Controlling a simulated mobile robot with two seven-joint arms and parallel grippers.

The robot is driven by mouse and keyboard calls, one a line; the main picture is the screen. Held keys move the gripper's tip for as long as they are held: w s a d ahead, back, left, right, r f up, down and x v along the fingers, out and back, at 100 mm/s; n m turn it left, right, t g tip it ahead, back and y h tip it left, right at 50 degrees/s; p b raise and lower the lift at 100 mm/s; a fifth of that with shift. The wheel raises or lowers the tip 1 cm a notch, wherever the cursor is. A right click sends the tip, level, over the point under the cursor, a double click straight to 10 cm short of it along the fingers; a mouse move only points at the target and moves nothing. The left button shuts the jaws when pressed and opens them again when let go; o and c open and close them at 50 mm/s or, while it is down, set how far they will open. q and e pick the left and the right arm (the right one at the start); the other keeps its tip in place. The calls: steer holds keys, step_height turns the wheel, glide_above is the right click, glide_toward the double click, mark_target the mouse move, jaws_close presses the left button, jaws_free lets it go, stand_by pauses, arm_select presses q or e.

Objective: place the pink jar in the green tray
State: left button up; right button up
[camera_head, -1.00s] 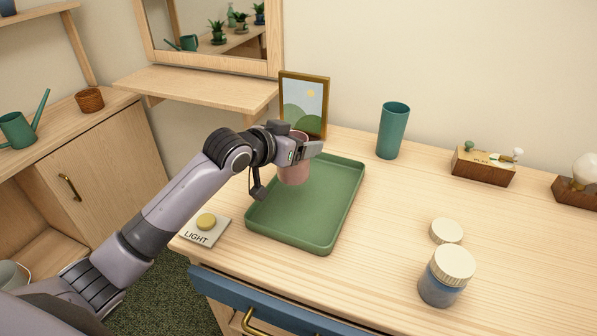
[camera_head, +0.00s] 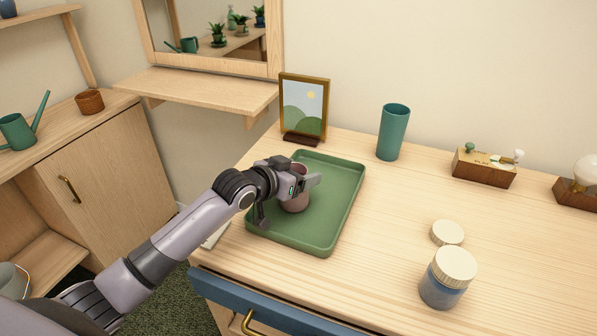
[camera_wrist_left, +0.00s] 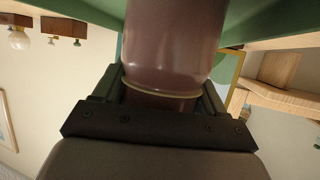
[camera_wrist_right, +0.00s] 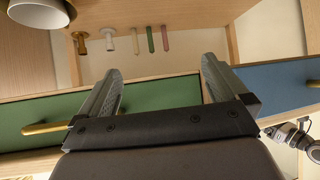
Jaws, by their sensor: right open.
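The pink jar (camera_head: 296,203) is upright inside the walls of the green tray (camera_head: 338,190), over its left-middle part. My left gripper (camera_head: 304,178) is shut on the jar near its top and hides part of it. In the left wrist view the jar (camera_wrist_left: 172,45) sits between the two fingers, with a pale ring just in front of them. I cannot tell whether its base touches the tray floor. My right gripper (camera_wrist_right: 160,82) is open and empty in the right wrist view, in front of drawer fronts.
A framed picture (camera_head: 304,104) stands behind the tray, and a teal cup (camera_head: 393,132) behind it to the right. A blue jar with a cream lid (camera_head: 443,279) and a loose lid (camera_head: 447,232) stand at front right. The tray's right part is empty.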

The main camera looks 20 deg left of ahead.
arm_select(q)
steer(key=o, duration=0.4)
steer(key=shift+c, duration=0.2)
steer(key=shift+r, duration=0.15)
steer(key=v, duration=1.2)
steer(key=shift+p, duration=0.3)
